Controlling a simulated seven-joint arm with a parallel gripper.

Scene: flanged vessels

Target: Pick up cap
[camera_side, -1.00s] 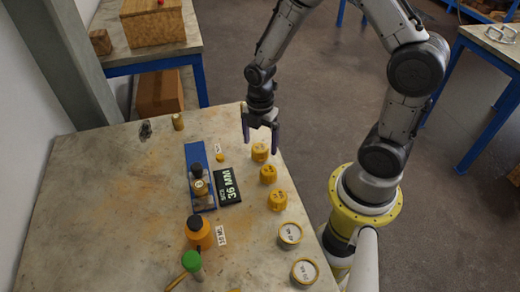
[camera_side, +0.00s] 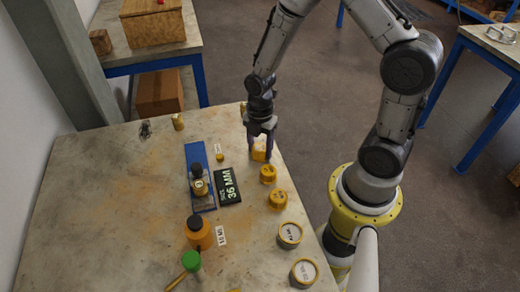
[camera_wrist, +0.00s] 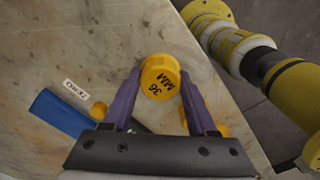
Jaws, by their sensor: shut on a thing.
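The yellow cap marked 36 MM (camera_wrist: 160,78) sits between the two purple fingers of my gripper (camera_wrist: 158,88) in the wrist view. In the side view my gripper (camera_side: 260,148) is low at the right edge of the table, shut on this cap (camera_side: 259,154), the farthest in a row of yellow caps. Whether the cap still touches the table is hard to tell. A dark sign reading 36 MM (camera_side: 228,186) lies on the table to the left.
Two more yellow caps (camera_side: 268,174) (camera_side: 278,199) and two round white-topped containers (camera_side: 290,234) (camera_side: 304,272) line the right edge. A blue plate (camera_side: 199,165) holds a small vessel (camera_side: 199,183). The table's left side is clear.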

